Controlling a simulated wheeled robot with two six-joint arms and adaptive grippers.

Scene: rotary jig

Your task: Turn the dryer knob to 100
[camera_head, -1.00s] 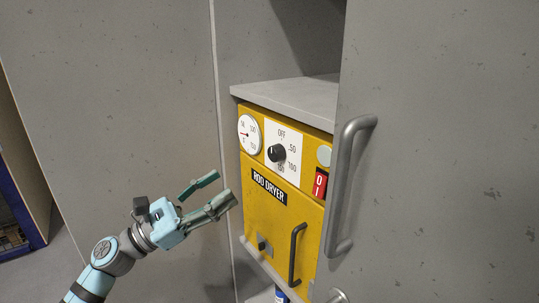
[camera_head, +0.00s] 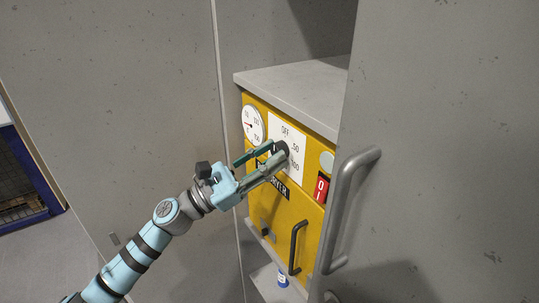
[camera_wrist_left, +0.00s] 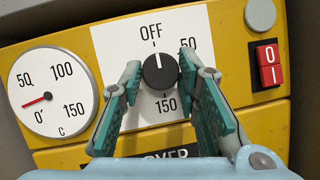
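The black dryer knob (camera_wrist_left: 160,71) sits on a white dial plate (camera_wrist_left: 120,44) on the yellow rod dryer. Its white mark points up towards OFF in the left wrist view. OFF, 50 and 150 are readable there; the 100 label is hidden behind the right finger, but it shows in the head view. My left gripper (camera_wrist_left: 160,66) is open, with one green finger on each side of the knob and a gap to it on both sides. In the head view, my left gripper (camera_head: 277,153) is at the dial and partly covers the knob (camera_head: 283,147). My right gripper is out of view.
A round temperature gauge (camera_wrist_left: 48,97) is left of the dial. A red rocker switch (camera_wrist_left: 269,65) and a grey round button (camera_wrist_left: 260,14) are on the right. A grey cabinet door with a handle (camera_head: 347,205) stands close on the right. The dryer's door handle (camera_head: 295,247) is below.

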